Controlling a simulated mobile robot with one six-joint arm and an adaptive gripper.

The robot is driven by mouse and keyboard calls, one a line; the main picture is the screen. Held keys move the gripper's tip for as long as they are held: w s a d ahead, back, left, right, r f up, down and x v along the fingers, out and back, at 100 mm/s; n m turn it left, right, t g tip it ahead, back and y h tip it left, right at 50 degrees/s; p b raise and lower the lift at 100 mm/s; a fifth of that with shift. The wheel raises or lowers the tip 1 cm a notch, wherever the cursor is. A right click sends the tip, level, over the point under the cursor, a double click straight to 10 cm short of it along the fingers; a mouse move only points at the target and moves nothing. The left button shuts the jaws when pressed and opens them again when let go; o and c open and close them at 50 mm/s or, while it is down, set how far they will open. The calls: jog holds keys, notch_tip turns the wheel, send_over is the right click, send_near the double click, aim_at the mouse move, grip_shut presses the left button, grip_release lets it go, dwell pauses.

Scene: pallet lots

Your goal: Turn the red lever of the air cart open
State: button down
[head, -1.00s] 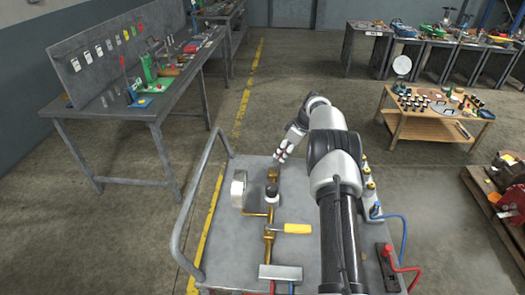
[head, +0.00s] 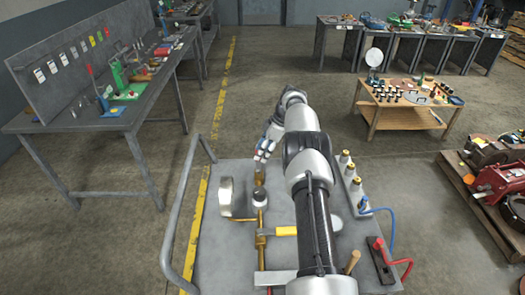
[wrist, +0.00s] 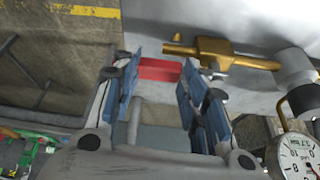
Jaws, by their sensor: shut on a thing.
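The red lever (wrist: 158,70) lies between my gripper's blue finger pads in the wrist view. My gripper (wrist: 157,86) is shut on it. In the head view my gripper (head: 262,154) is at the far end of the brass pipework (head: 261,215) on the air cart (head: 222,250). The red lever does not show clearly there. The brass pipework also shows in the wrist view (wrist: 225,52), just beyond and right of the fingers.
A round gauge (head: 225,190) stands left of the pipe. Brass-topped fittings (head: 349,175) and a blue hose (head: 391,225) are on the right. A grey rail (head: 181,215) bounds the cart's left side.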

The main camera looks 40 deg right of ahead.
jog(key=shift+w+d+f, duration=0.15)
jog(key=shift+d+f, duration=0.2)
jog(key=shift+d, duration=0.1)
jog(key=c, duration=1.4)
grip_release()
jog(key=o, duration=0.3)
jog(key=shift+w+d+f, duration=0.15)
jog(key=shift+w+f, duration=0.1)
jog(key=shift+f, duration=0.05)
jog(key=o, duration=0.8)
jog(key=shift+w, duration=0.1)
jog(key=shift+r, duration=0.15)
jog(key=shift+r, duration=0.2)
jog(key=v, duration=1.1)
jog(key=shift+r, duration=0.3)
jog(key=shift+c, duration=0.3)
